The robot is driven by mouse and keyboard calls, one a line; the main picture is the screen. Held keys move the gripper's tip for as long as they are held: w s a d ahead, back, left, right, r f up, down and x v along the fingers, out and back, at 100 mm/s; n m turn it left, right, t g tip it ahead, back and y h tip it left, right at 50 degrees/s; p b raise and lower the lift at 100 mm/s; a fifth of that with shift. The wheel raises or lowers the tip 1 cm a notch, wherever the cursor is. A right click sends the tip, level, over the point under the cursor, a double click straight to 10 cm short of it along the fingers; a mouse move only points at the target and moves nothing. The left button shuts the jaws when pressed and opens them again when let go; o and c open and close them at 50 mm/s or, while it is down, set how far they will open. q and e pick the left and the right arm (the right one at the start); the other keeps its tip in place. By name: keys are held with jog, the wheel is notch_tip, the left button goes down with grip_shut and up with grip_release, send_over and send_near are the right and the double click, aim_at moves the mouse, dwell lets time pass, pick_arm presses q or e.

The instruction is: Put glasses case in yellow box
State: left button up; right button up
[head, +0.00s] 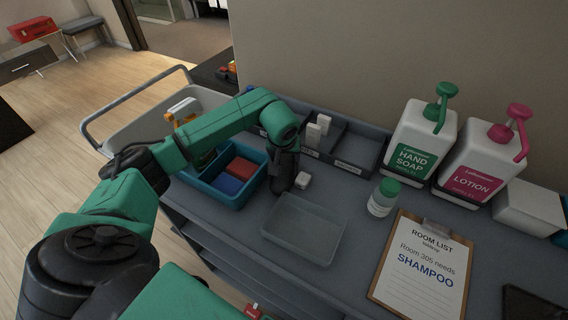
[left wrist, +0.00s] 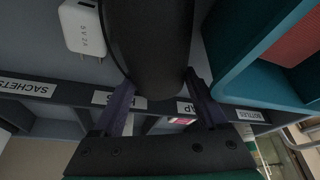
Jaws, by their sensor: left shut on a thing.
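The glasses case is a smooth black rounded object (left wrist: 148,40) between the fingers of my left gripper (left wrist: 160,98) in the left wrist view. My left gripper is shut on it. In the head view the left gripper (head: 286,152) points down at the counter, and the dark case (head: 281,178) shows below it, upright, just right of a teal bin. I cannot tell whether its bottom touches the counter. No yellow box is clearly seen; a small yellow item (head: 184,119) shows partly behind my left arm. My right gripper is not in view.
The teal bin (head: 229,201) holds red and blue items. A white charger (head: 302,180) stands close beside the case. A clear tray (head: 301,232) lies in front. A divided organizer (head: 345,168), a green-capped jar (head: 383,197), pump bottles (head: 420,142) and a clipboard (head: 422,268) are to the right.

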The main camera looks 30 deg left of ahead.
pick_arm(q)
notch_tip(320, 180, up, 10)
jog(key=b, duration=0.3)
jog(key=shift+r, duration=0.25)
notch_tip(320, 180, up, 9)
jog(key=shift+r+b, duration=0.2)
jog(key=shift+b, duration=0.25)
